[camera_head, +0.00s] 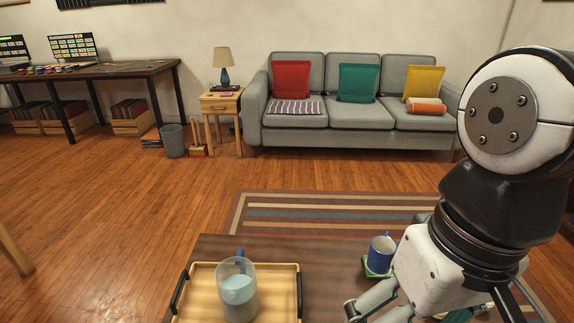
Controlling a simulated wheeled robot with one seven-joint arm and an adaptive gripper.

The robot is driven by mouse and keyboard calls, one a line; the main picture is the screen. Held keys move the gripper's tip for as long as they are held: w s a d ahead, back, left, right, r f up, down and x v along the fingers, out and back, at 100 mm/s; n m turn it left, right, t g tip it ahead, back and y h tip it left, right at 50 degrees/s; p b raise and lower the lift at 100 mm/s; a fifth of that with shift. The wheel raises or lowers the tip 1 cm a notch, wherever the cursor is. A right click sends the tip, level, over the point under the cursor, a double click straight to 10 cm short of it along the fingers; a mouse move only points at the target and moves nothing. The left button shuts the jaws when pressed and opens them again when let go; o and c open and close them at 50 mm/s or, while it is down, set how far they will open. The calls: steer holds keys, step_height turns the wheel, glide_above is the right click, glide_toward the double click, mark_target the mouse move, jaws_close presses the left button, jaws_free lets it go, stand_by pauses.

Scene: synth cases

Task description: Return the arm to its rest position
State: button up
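My arm fills the right side of the head view, with a white and black joint at the top and a white wrist below it. My gripper (372,308) is at the lower right, over the near table, and is cut off by the bottom edge. Only part of its grey fingers shows, and I cannot see whether they are open or shut or whether anything is between them.
A wooden tray (193,284) with black handles lies on the dark table (218,247). A clear pitcher (237,290) with a blue handle stands in it. Beyond are a striped rug (300,209), a grey sofa (330,116), a lamp table and a desk. The wooden floor at left is mostly clear.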

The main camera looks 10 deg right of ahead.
steer(key=shift+s+d+n+h, duration=0.4)
steer(key=shift+s+d, duration=0.25)
steer(key=shift+s, duration=0.15)
step_height(320, 180, up, 29)
steer(key=t+p, duration=0.3)
steer(key=p, duration=2.4)
steer(key=shift+d+r+t+p, duration=0.2)
steer(key=shift+d+t+p, duration=0.1)
steer(key=shift+t, duration=0.1)
